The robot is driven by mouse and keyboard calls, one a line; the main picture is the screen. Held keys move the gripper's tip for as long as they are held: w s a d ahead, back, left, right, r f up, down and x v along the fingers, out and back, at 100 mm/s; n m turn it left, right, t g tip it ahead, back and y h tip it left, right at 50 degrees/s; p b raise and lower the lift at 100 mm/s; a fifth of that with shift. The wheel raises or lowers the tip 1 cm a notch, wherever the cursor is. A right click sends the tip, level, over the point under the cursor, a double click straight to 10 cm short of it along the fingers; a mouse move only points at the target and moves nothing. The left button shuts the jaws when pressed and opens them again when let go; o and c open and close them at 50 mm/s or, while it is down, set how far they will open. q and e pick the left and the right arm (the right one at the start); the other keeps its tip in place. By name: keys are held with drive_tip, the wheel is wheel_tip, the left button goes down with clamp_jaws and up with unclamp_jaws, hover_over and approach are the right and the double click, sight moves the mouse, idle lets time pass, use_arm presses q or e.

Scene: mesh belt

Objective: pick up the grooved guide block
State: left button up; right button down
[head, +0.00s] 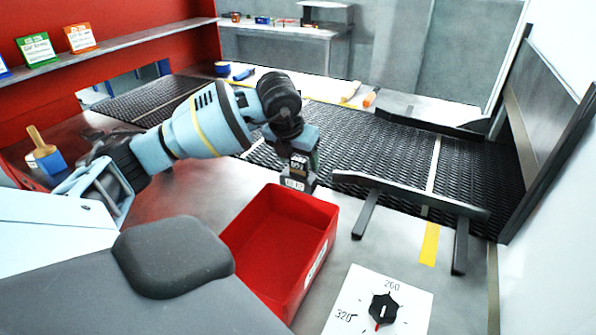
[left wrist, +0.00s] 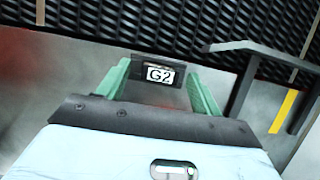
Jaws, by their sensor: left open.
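A small dark block with a white G2 label, which I take for the grooved guide block (head: 294,184), stands just behind the red bin, near the front edge of the mesh belt. My left gripper (head: 299,166) points down right over it. In the left wrist view the block (left wrist: 158,72) shows between the two green fingers of the left gripper (left wrist: 160,84), which are open on either side of it. I cannot tell whether a finger touches it. Its groove does not show. My right gripper is not in view.
The red bin (head: 240,228) is close in front of the block. A dark guide rail (head: 410,193) on legs stands to the right. The black mesh belt (head: 385,145) runs behind. A dial panel (head: 410,300) lies at the front right. A wood-handled brush (head: 47,155) stands far left.

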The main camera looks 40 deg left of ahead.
sight(299, 160)
use_arm(q)
drive_tip(key=shift+x, duration=0.9)
drive_tip(key=shift+r, duration=0.1)
drive_tip(key=c, duration=1.1)
drive_tip(key=shift+r, duration=0.1)
wheel_tip(299, 160, up, 18)
drive_tip(key=shift+f+p, duration=0.1)
drive_tip(key=shift+p, duration=0.3)
